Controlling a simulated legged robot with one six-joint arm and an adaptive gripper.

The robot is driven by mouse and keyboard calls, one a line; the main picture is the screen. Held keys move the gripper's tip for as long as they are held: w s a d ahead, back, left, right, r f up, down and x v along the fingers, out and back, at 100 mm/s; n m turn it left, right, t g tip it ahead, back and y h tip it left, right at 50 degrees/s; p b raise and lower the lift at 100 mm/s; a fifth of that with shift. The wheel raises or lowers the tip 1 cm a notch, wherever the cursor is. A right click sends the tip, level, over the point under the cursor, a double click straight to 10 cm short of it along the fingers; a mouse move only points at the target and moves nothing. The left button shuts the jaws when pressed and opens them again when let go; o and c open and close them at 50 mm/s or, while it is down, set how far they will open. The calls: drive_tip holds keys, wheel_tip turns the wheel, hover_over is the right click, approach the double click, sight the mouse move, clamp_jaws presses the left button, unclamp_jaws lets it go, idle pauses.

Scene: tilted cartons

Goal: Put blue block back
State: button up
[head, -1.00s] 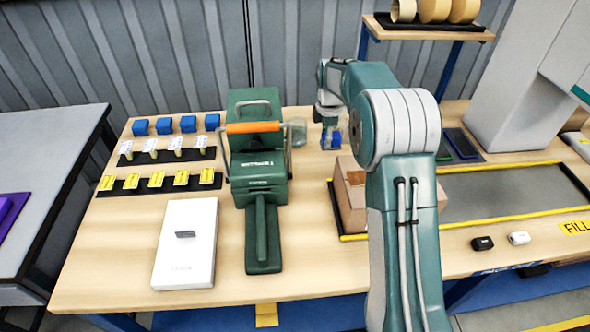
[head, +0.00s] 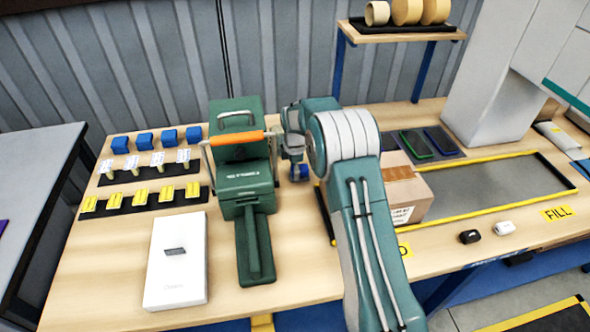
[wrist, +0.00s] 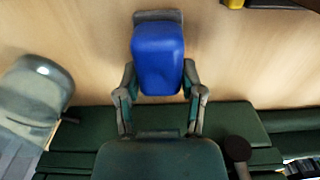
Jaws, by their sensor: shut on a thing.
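A blue block (wrist: 158,58) is between the fingers of my gripper (wrist: 158,80) in the wrist view. The gripper is shut on it, above the wooden table. In the head view the held blue block (head: 299,172) shows just right of the green press, partly hidden by my gripper (head: 297,165). Several other blue blocks (head: 145,141) stand in a row at the back left of the table.
The green press (head: 240,180) with an orange handle (head: 237,138) stands between my arm and the blue row. Black strips with white-labelled and yellow pieces (head: 140,199) lie before that row. A carton (head: 410,192) stands to the right of my arm.

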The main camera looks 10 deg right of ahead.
drive_tip(key=o, duration=1)
drive_tip(key=shift+d, duration=0.15)
drive_tip(key=shift+o, duration=0.2)
